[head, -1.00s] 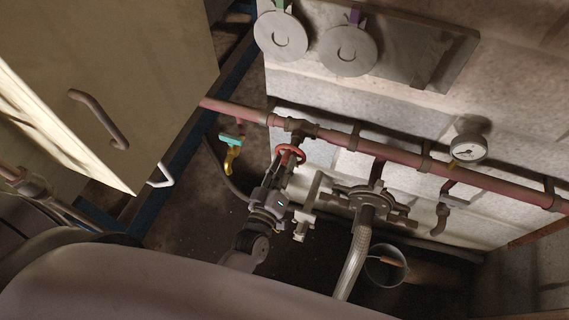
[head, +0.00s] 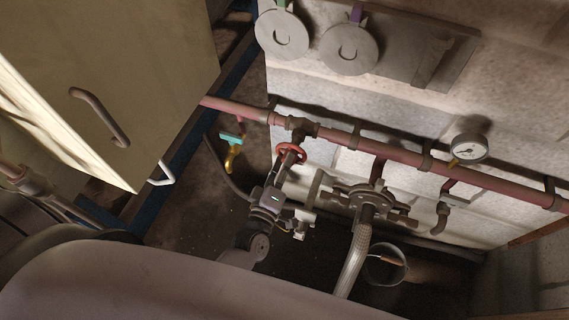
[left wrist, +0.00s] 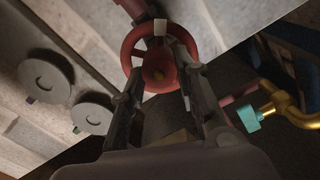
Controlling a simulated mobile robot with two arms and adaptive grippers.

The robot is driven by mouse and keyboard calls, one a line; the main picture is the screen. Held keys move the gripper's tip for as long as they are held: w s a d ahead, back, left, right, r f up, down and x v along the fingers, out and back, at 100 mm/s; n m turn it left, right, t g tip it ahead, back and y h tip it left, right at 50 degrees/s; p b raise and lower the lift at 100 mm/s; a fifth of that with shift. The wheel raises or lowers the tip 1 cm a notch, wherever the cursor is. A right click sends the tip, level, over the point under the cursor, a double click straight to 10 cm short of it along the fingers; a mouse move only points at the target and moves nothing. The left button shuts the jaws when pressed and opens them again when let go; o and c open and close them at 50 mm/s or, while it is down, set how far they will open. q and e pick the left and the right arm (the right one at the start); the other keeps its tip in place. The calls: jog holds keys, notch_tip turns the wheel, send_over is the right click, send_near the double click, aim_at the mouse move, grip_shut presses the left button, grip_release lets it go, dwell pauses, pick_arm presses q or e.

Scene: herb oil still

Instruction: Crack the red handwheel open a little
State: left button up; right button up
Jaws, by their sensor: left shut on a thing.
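The red handwheel (head: 290,153) sits below the red pipe in the head view. It also shows large at the top middle of the left wrist view (left wrist: 128,48), with a round hub at its centre. My left gripper (head: 284,164) reaches up to the wheel from below. In the left wrist view its two fingers (left wrist: 160,62) straddle the hub side of the wheel and close on the wheel, hiding part of the rim. The exact contact points are partly hidden. My right gripper is not in view.
A red pipe (head: 400,161) runs along the wall, with a pressure gauge (head: 468,148) on it. A brass tap with a teal handle (head: 231,138) is left of the wheel. A flanged valve (head: 366,201) with a hose is to the right. A bucket (head: 385,268) stands on the floor.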

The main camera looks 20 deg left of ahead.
pick_arm(q)
jog(key=o, duration=1.2)
jog(key=shift+c, duration=0.2)
jog(key=shift+s, duration=0.1)
jog(key=s, duration=1.1)
jog(key=shift+s+a, duration=0.25)
jog(key=shift+s, duration=0.15)
